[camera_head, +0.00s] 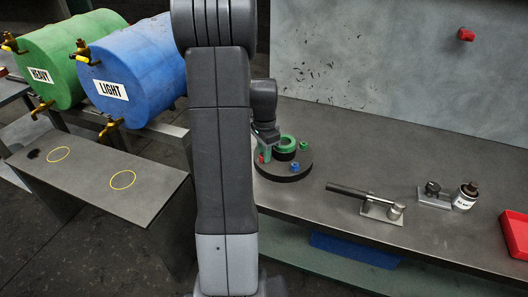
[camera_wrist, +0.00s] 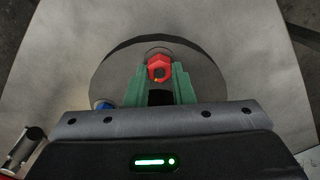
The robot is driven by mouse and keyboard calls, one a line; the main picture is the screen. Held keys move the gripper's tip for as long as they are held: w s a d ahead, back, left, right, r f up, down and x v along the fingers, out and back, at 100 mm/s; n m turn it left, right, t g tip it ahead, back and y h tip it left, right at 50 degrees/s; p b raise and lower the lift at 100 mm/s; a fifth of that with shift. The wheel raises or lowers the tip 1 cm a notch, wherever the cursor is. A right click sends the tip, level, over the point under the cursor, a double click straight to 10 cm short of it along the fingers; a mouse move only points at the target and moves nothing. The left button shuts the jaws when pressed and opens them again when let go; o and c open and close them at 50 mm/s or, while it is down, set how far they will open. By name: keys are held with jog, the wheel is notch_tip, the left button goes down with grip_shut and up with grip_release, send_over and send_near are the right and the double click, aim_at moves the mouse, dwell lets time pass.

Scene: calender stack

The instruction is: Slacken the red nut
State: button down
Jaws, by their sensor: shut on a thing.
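The red nut (camera_wrist: 159,67) is a hexagonal piece on a dark round base in the wrist view. It also shows small at the left of that base (camera_head: 283,176) in the head view. My gripper (camera_wrist: 160,77) has its green fingers on either side of the nut, shut on it. In the head view my gripper (camera_head: 266,148) comes down from above at the left part of the base, and my arm hides what lies left of it.
Bare bench lies between.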

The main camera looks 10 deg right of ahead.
jog(key=shift+r, duration=0.1)
jog(key=c, duration=1.5)
grip_release()
notch_tip(320, 180, up, 14)
jog(key=shift+f, duration=0.1)
jog(key=shift+f, duration=0.1)
notch_tip(320, 180, down, 14)
jog(key=shift+r, duration=0.1)
jog(key=shift+r, duration=0.15)
